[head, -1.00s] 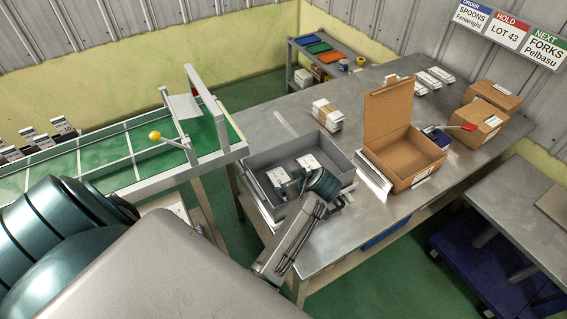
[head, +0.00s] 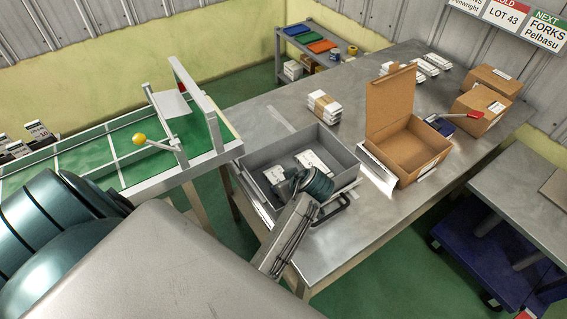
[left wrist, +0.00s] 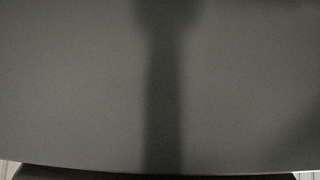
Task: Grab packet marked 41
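White packets with dark print stand at the left end of the green-bedded rack; one packet (head: 37,130) shows "10", and I cannot read a 41 on any. Two white-labelled packets lie in the grey bin (head: 262,160); one is the packet (head: 312,160), and their marks are too small to read. An arm that seems to be my right reaches over the bin's near edge, its teal joint beside the packets. Its fingertips cannot be made out. My left gripper does not show; the left wrist view holds only a plain grey surface with a dark shadow band.
An open cardboard box (head: 425,160) stands right of the bin on the metal table (head: 370,225). Banded white bundles (head: 324,104) and closed cartons (head: 494,81) sit farther back. A side table (head: 520,195) stands at right.

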